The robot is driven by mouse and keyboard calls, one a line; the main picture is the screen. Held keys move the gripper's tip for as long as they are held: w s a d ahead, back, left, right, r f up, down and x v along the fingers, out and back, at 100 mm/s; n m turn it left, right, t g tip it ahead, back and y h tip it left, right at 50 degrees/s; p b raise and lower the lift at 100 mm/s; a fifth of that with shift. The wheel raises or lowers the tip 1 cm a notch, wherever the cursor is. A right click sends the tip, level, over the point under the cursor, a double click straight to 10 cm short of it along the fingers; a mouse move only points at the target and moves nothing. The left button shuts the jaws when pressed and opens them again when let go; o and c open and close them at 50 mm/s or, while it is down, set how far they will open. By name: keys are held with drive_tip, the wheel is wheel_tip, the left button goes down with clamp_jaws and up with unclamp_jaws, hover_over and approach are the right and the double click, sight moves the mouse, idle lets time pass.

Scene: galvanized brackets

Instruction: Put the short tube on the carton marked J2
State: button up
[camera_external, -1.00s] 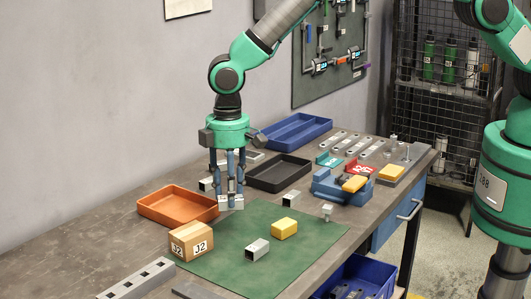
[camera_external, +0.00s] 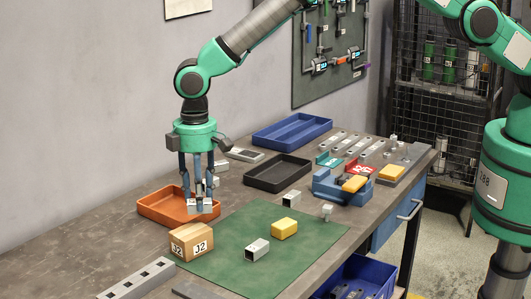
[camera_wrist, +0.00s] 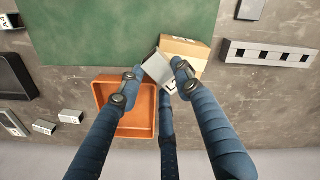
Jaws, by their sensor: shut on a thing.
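The carton marked J2 (camera_external: 190,242) is a tan box at the left edge of the green mat; it also shows in the wrist view (camera_wrist: 190,47). My gripper (camera_external: 201,205) is shut on a short grey square tube (camera_external: 206,207). In the wrist view the tube (camera_wrist: 158,68) sits tilted between the fingers and overlaps the carton's near left corner. In the external view the tube is above and behind the carton, in front of the orange tray (camera_external: 150,207). Whether it touches the carton cannot be told. The fingers hide part of the tube.
A longer grey tube (camera_external: 257,250) and a yellow block (camera_external: 284,228) lie on the green mat (camera_external: 225,262). Another tube (camera_external: 291,198) lies at the mat's far edge. A slotted rail (camera_external: 137,279) lies left of the carton. A black tray (camera_external: 277,173) stands farther back.

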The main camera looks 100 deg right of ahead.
drive_tip(key=shift+w, duration=0.1)
drive_tip(key=shift+w, duration=0.25)
drive_tip(key=shift+f, duration=1.8)
drive_tip(key=shift+f, duration=0.1)
drive_tip(key=o, duration=1.2)
wheel_tip(320, 180, up, 12)
drive_tip(key=shift+r, duration=0.15)
